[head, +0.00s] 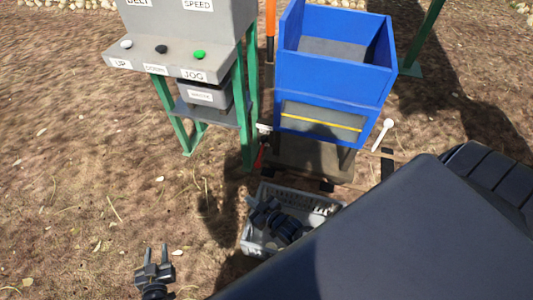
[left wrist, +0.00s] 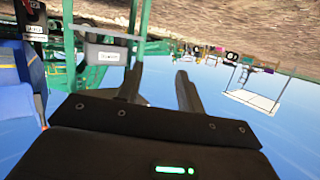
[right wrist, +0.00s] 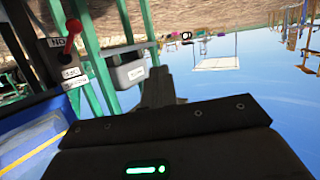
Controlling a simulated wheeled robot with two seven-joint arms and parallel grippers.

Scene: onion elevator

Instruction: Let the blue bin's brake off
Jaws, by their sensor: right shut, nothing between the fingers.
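The blue bin (head: 290,75) stands upright on a low base at the top centre of the head view, with a yellow line across its front. A small red lever (head: 260,155) is low at its left side, and a white round-ended handle (head: 383,131) is at its right. I cannot tell which is the brake. My right gripper (head: 256,207) is shut and empty over a grey crate, in front of the bin and below the red lever. My left gripper (head: 156,258) is open and empty over bare ground at lower left. In the right wrist view a red-knobbed lever (right wrist: 73,27) shows upper left.
A grey control stand (head: 185,55) with buttons and green legs is left of the bin. The grey crate (head: 250,238) lies on the ground under my right gripper. An orange post (head: 270,20) rises beside the bin. Open ground lies left of the crate.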

